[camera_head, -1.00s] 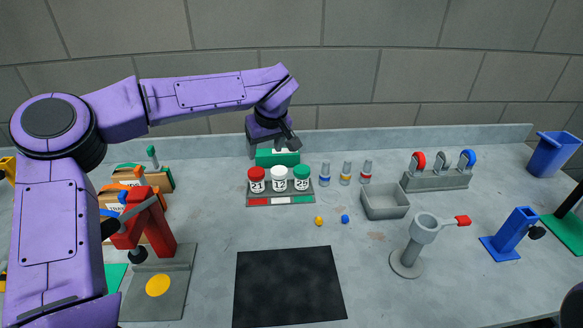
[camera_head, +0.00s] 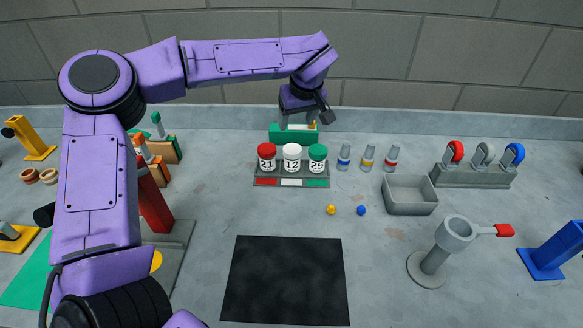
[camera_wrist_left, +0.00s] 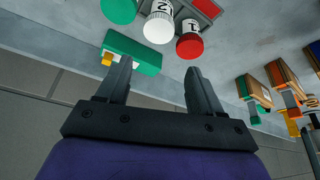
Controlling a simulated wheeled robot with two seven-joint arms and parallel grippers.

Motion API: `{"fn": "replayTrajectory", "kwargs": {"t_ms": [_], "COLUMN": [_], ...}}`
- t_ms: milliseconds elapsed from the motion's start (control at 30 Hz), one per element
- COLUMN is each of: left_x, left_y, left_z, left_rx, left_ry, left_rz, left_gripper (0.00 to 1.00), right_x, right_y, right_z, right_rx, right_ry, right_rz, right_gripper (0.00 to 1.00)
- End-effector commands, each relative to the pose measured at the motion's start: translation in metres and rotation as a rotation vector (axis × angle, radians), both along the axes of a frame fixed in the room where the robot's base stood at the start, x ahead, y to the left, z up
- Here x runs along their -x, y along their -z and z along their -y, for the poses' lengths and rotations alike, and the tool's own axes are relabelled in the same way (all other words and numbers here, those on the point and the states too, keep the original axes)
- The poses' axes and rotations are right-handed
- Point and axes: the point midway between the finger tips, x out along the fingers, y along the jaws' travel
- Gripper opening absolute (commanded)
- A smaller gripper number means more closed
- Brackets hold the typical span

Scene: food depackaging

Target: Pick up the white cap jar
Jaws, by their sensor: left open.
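The white cap jar (camera_head: 291,157), labelled 12, stands upright in the middle of a grey rack (camera_head: 262,173). The red cap jar (camera_head: 267,156) is left of it and the green cap jar (camera_head: 317,157) right of it. My left gripper (camera_head: 304,118) is open and empty, behind the jars near a green block (camera_head: 279,133). In the left wrist view my open fingers (camera_wrist_left: 159,66) point toward the white cap jar (camera_wrist_left: 158,27), which is apart from them, with the red cap jar (camera_wrist_left: 189,47) close beside it. My right gripper is not in view.
Small vials (camera_head: 367,158) and a grey bin (camera_head: 411,207) stand right of the rack. A row of coloured clamps (camera_head: 484,153) is farther right. A black mat (camera_head: 285,281) lies in front, with bare table between. The wall is close behind my gripper.

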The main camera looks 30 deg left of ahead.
Motion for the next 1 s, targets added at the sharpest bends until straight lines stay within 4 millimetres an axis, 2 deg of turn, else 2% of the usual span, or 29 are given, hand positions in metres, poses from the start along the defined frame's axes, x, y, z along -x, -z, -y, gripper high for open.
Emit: {"fn": "replayTrajectory", "kwargs": {"t_ms": [33,100,333,433,600,767,900,1000], "left_x": [0.0,0.0,0.0,-0.002,-0.009,-0.015,-0.024,-0.027], "left_y": [0.018,0.03,0.058,0.066,0.093,0.108,0.129,0.146], "left_z": [0.0,-0.001,-0.002,-0.005,-0.015,-0.022,-0.035,-0.039], "left_rx": [-0.001,-0.001,0.0,0.0,0.001,0.0,0.0,0.0], "left_ry": [0.0,0.0,-0.002,-0.003,-0.003,-0.003,-0.005,-0.004], "left_rz": [-0.001,-0.001,0.0,-0.002,-0.004,-0.003,-0.005,-0.007], "left_gripper": [0.66,0.66,0.66,0.66,0.66,0.66,0.66,0.66], "right_x": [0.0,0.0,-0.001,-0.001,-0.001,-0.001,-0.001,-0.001], "right_y": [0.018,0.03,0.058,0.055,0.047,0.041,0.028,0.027], "right_z": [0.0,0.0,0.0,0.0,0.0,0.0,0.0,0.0], "right_rx": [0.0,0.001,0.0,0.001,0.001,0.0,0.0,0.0], "right_ry": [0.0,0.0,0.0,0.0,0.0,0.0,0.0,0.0], "right_rz": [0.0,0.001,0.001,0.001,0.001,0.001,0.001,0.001], "right_gripper": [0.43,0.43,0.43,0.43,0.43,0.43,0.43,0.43]}}
